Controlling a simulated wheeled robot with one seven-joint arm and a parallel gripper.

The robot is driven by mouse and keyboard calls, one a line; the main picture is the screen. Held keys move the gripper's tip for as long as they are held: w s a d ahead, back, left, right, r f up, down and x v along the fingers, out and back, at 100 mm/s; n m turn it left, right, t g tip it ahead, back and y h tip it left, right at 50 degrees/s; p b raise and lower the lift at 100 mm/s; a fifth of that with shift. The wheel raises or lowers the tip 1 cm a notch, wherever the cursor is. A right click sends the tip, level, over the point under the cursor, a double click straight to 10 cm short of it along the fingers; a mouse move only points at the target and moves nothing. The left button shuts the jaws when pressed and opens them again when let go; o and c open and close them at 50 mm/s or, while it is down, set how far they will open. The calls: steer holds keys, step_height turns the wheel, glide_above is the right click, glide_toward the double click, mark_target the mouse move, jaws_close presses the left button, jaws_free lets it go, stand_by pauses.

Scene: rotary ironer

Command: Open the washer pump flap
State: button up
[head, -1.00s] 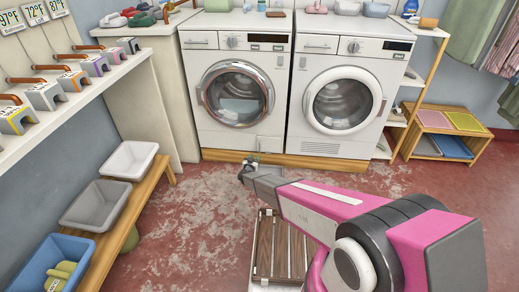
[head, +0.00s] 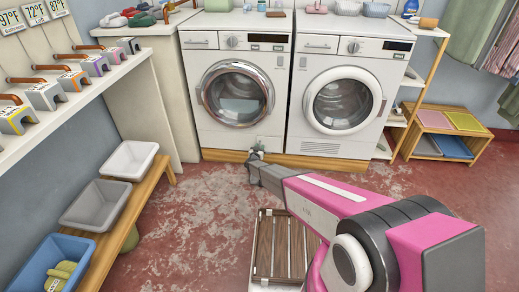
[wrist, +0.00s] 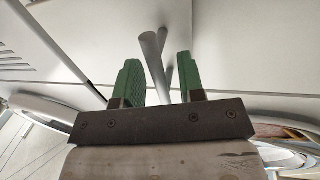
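The washer (head: 236,60) is the left white machine with a chrome-ringed round door. A pale square pump flap (head: 265,143) shows low on its front, right of centre; it looks closed, and its lower part is hard to make out behind my gripper. My gripper (head: 256,153) is close to the flap at the washer's base. In the wrist view, my gripper (wrist: 159,62) has its two green fingers apart. A slim grey bar (wrist: 154,60) in front of a white panel shows between the fingers, with visible gaps on both sides.
The dryer-like machine (head: 344,100) stands to the right. A wooden plinth (head: 215,155) runs below both machines. A slatted wooden rack (head: 283,250) lies on the floor near my arm. A bench (head: 140,200) with baskets stands left. The floor between is open.

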jaws_close()
steer(key=shift+s, duration=0.1)
